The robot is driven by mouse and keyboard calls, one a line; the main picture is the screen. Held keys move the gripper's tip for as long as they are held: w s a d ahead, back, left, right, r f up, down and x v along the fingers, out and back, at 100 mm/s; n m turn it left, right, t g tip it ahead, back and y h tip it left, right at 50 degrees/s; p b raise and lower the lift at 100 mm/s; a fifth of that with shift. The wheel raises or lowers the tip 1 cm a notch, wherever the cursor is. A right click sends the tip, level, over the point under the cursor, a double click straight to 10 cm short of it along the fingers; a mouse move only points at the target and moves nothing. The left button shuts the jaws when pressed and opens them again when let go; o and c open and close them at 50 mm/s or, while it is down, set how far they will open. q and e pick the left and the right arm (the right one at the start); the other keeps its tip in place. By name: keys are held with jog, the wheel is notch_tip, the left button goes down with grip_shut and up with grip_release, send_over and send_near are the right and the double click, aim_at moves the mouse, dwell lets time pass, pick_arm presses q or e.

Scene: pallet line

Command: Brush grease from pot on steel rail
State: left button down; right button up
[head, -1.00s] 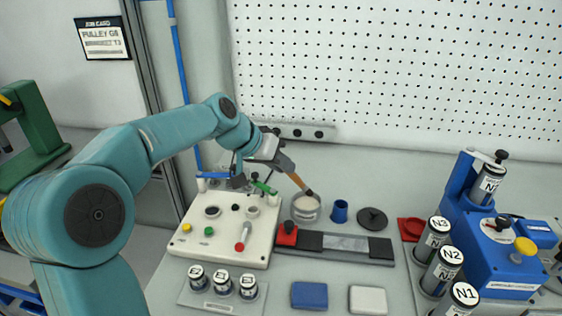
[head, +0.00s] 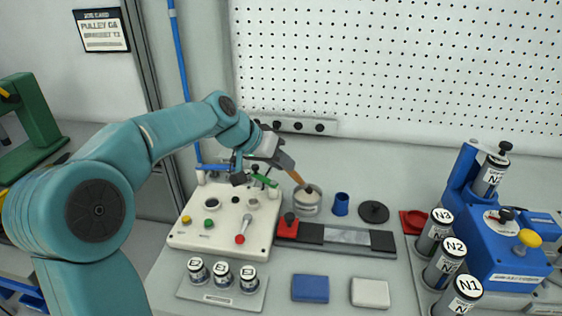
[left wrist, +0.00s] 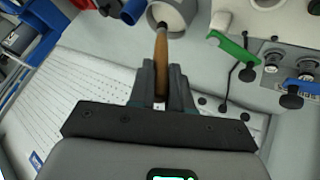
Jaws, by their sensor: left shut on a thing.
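My left gripper (head: 284,164) is shut on the wooden handle of a brush (head: 297,178), which also shows between the fingers in the left wrist view (left wrist: 161,52). The brush is tilted, with its dark head at the mouth of the round pale pot (head: 306,203). The pot also shows at the top of the left wrist view (left wrist: 178,14). I cannot tell how deep the bristles are. The steel rail (head: 347,237) lies in front of the pot, with dark blocks at both ends of its bright strip. My right gripper is not in view.
A blue cup (head: 341,204) and a black disc lid (head: 373,212) stand right of the pot. A white control panel (head: 222,236) with knobs is at left. Blue (head: 310,288) and white (head: 370,292) pads lie in front. Labelled canisters (head: 443,261) stand at right.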

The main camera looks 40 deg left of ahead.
pick_arm(q)
jog(key=shift+d+f+b, duration=0.1)
jog(key=shift+f+b, duration=0.6)
jog(key=shift+f, duration=0.05)
dwell(1.4)
jog(key=shift+r, duration=0.1)
notch_tip(320, 180, up, 7)
jog(key=p, duration=0.5)
jog(key=shift+p, duration=0.35)
notch_tip(320, 180, down, 7)
jog(key=b, duration=0.6)
jog(key=shift+f, duration=0.2)
jog(key=shift+r, duration=0.2)
jog(key=shift+p, duration=0.3)
